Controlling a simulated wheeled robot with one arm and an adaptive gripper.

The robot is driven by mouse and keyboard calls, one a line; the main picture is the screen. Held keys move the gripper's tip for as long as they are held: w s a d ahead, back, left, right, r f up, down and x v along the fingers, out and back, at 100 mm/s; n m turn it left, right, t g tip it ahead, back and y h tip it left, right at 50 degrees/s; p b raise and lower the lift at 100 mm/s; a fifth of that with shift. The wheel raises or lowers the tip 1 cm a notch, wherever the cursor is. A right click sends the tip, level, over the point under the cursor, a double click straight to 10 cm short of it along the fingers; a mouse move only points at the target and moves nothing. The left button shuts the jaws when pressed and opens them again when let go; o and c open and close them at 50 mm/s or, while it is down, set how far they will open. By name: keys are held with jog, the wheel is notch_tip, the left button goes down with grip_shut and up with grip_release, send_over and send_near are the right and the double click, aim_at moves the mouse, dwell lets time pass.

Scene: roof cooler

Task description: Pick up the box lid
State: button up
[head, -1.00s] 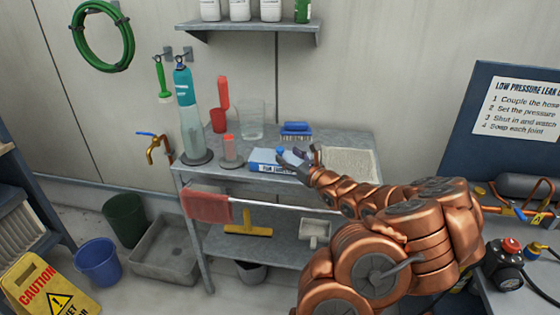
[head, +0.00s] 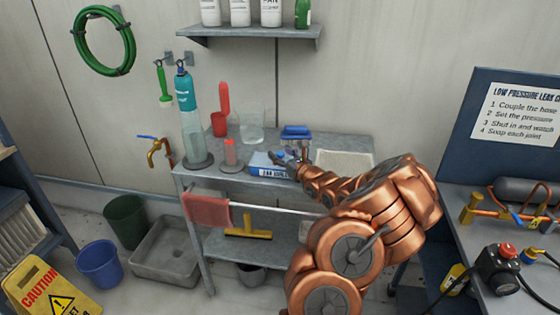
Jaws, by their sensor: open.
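A small blue and white box (head: 265,169) with dark lettering on its front lies on the grey metal table (head: 225,180). The top of the box, where its lid is, is partly hidden by my gripper. My gripper (head: 284,154) is open, at the right end of the box and just above it. A small blue part shows between the fingers; I cannot tell whether it belongs to the lid. I cannot tell whether the fingers touch the box.
A blue brush (head: 297,131) stands close behind my gripper. A teal-topped bottle (head: 189,115), a red-capped container (head: 230,152) and a clear beaker (head: 252,128) stand to the left. A light tray (head: 345,160) lies to the right, partly behind my arm. A shelf (head: 250,31) hangs above.

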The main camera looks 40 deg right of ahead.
jog(key=shift+w, duration=0.35)
grip_shut()
dwell(0.3)
